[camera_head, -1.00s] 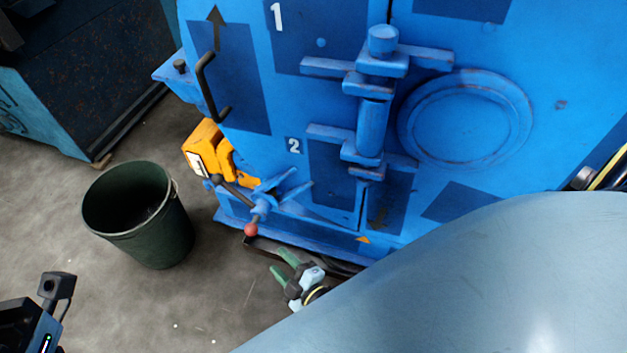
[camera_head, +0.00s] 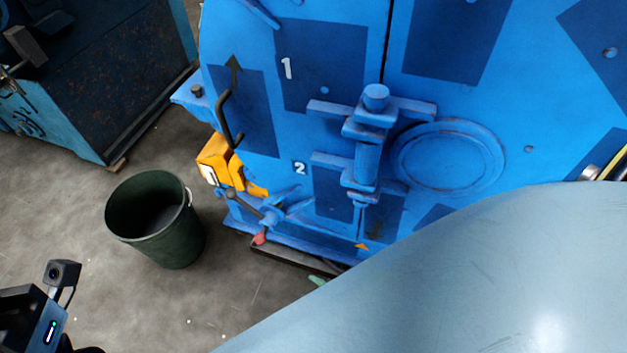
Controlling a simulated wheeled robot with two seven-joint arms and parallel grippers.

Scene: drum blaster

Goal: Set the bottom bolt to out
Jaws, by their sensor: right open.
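The bottom bolt (camera_head: 270,215) appears to be the blue shaft with a lever low on the left of the blue machine door. Its lever ends in a red knob (camera_head: 260,239) hanging close to the machine's bottom edge. My right gripper (camera_head: 317,281) is open, with only a green fingertip showing below and to the right of the knob, apart from it. My pale arm link hides the rest of it. My left arm's dark wrist part shows at the lower left; its fingers are out of frame.
A dark green bucket (camera_head: 190,235) stands on the floor left of the bolt. A yellow block (camera_head: 214,158) and a black door handle (camera_head: 228,120) are just above it. Bare concrete floor (camera_head: 240,290) lies in front. Another dark machine (camera_head: 120,85) stands at the back left.

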